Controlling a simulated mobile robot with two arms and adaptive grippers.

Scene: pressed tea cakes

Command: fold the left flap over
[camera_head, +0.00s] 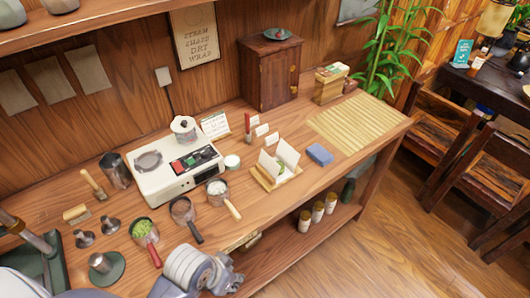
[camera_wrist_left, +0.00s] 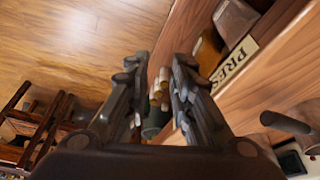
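A white paper wrapper stands on a small wooden tray (camera_head: 266,183) near the front of the counter. My left gripper (camera_head: 232,278) is at the bottom of the head view, in front of the counter edge and apart from the wrapper. In the left wrist view its two fingers (camera_wrist_left: 156,85) are spread with nothing between them. That view does not show the wrapper. My right gripper is not in view.
A white cooker (camera_head: 176,165) and handled pans, including one of white stuff (camera_head: 217,187), stand left of the tray. A blue block (camera_head: 319,154) and a bamboo mat (camera_head: 355,123) lie to its right. Canisters (camera_head: 317,211) stand on the shelf below.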

